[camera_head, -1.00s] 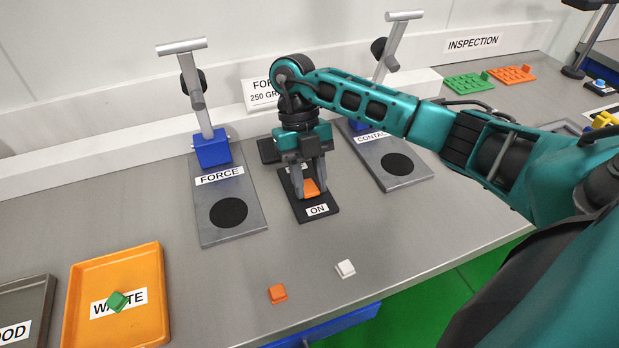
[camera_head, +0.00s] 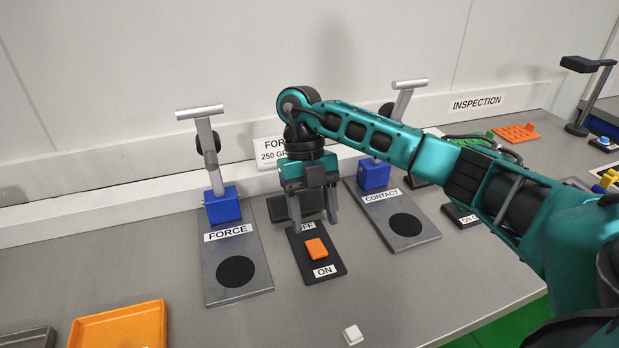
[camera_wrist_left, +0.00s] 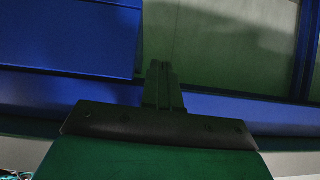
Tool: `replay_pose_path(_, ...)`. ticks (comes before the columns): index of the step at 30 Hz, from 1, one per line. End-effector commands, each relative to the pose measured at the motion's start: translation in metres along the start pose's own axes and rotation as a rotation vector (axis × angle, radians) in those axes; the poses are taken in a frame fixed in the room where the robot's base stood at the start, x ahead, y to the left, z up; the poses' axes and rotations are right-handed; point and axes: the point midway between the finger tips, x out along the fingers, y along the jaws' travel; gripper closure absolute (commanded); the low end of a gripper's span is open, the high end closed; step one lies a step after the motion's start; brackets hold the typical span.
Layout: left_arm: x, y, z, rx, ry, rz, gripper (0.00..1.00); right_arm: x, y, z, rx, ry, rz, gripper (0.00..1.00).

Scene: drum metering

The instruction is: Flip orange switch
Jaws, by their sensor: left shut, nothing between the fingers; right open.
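The orange switch (camera_head: 316,248) sits on a black plate (camera_head: 333,262) between the FORCE and CONTACT stations. The ON label (camera_head: 324,271) is at its near end, and the label at its far end is partly hidden by my gripper. My right gripper (camera_head: 315,231) points down over the far part of the plate, open, with one finger on each side and nothing held. I cannot tell whether it touches the plate. My left gripper (camera_wrist_left: 163,70) shows only in the left wrist view, shut and empty, in front of blue and grey-green surfaces.
The FORCE station (camera_head: 238,295) stands left of the switch and the CONTACT station (camera_head: 420,238) right. An orange tray (camera_head: 120,328) is at the lower left. A white block (camera_head: 353,334) lies on the near table. The table between tray and block is clear.

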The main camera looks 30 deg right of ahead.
Motion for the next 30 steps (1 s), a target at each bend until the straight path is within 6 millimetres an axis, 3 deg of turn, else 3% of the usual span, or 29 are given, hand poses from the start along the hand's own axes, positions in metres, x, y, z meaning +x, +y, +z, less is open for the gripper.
replay_pose_path(1, -0.003, 0.000, -0.004, 0.000, 0.000, 0.000, 1.00, -0.014, 0.000, 0.000, 0.001, -0.005, -0.001, 0.40)
replay_pose_path(6, -0.006, 0.000, -0.009, 0.000, 0.000, 0.000, 1.00, -0.044, 0.000, 0.000, 0.000, -0.004, -0.001, 0.40)
replay_pose_path(12, -0.009, 0.000, -0.012, 0.000, -0.001, 0.000, 1.00, -0.067, 0.000, 0.000, 0.000, -0.001, 0.000, 0.40)
replay_pose_path(30, -0.010, 0.000, -0.010, -0.001, -0.005, 0.001, 1.00, -0.073, 0.000, 0.000, -0.001, 0.001, 0.000, 0.40)
